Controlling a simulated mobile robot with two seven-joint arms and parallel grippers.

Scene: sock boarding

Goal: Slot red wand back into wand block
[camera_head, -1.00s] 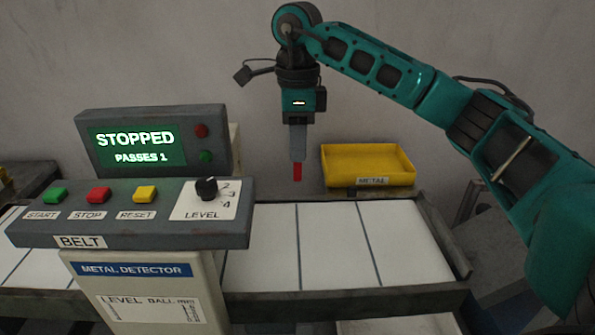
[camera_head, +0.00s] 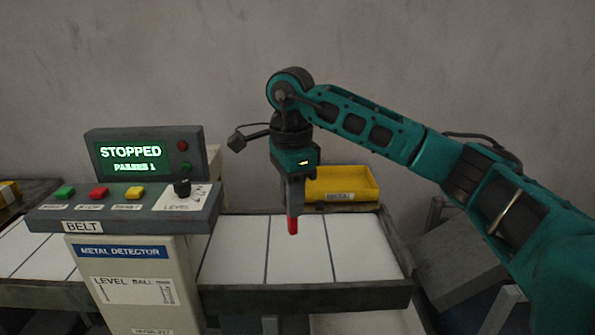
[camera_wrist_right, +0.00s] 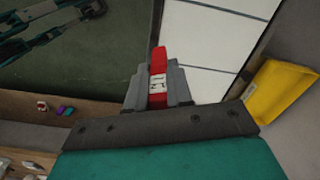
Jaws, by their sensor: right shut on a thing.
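My right gripper (camera_head: 293,208) is shut on the red wand (camera_head: 292,226) and holds it above the white belt, pointing down. In the right wrist view the red wand (camera_wrist_right: 158,62), with a white label on it, sits between the grey fingers of the right gripper (camera_wrist_right: 158,92). I cannot make out the wand block in these frames. My left gripper is not in view.
The metal detector's console (camera_head: 125,207) stands left of the gripper, its screen reading STOPPED, PASSES 1. A yellow tray (camera_head: 341,184) labelled METAL sits behind the belt (camera_head: 235,250). A wooden surface with small objects (camera_wrist_right: 65,107) shows at left in the right wrist view.

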